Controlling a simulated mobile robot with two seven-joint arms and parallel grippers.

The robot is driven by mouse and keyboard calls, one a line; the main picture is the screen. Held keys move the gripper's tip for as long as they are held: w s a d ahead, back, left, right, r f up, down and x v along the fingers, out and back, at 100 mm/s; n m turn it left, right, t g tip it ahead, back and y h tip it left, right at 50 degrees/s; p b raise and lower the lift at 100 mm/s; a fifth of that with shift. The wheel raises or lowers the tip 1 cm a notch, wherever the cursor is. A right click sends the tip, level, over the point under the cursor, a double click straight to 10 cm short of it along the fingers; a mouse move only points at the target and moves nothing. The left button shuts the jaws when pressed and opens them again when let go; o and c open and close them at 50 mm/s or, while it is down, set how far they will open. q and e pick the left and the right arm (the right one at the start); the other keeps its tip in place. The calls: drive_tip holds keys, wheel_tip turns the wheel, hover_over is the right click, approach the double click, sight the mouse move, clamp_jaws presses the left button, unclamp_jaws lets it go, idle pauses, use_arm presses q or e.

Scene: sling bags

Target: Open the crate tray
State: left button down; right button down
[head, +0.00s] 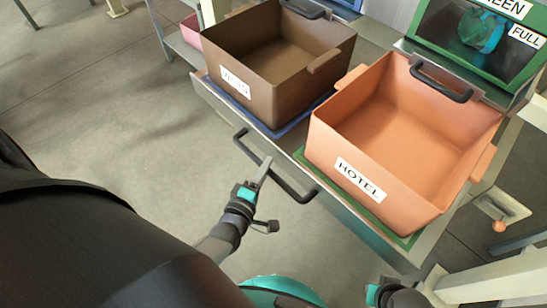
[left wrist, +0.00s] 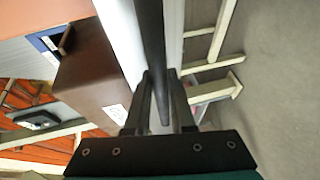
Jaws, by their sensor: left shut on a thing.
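The crate tray (head: 225,106) is a metal drawer with a long dark bar handle (head: 293,189) along its front. It carries a brown crate (head: 265,88) on a blue mat and an orange crate (head: 375,165) labelled HOTEL on a green mat. My left gripper (head: 264,168) is at the middle of the handle. In the left wrist view, the fingers of my left gripper (left wrist: 160,100) are on either side of the dark handle bar (left wrist: 151,40), shut on it. My right gripper (head: 385,294) shows only partly at the bottom edge; its fingers cannot be made out.
A green-framed bin marked FULL (head: 480,35) stands behind the orange crate. Pale frame posts and beams (head: 495,280) are at the lower right. The concrete floor (head: 90,110) to the left of the tray is clear.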

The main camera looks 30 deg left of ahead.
use_arm(q)
drive_tip(key=shift+s+a, duration=0.25)
drive_tip(key=shift+s, duration=0.35)
use_arm(e)
drive_tip(key=shift+s+a+f, duration=0.1)
drive_tip(key=shift+s+f, duration=0.15)
drive_tip(key=shift+s, duration=0.1)
use_arm(q)
drive_tip(key=c, duration=0.8)
unclamp_jaws()
drive_tip(key=shift+o, duration=0.2)
drive_tip(key=s+r+p, duration=0.2)
drive_tip(key=s+p, duration=0.2)
drive_tip(key=s, duration=1.1)
drive_tip(key=shift+d+r, duration=0.4)
drive_tip(key=shift+d, duration=0.05)
use_arm(e)
drive_tip(key=s+d+f, duration=0.2)
drive_tip(key=s+f, duration=0.2)
drive_tip(key=f, duration=0.3)
drive_tip(key=shift+d+g, duration=0.25)
drive_tip(key=shift+g, duration=0.05)
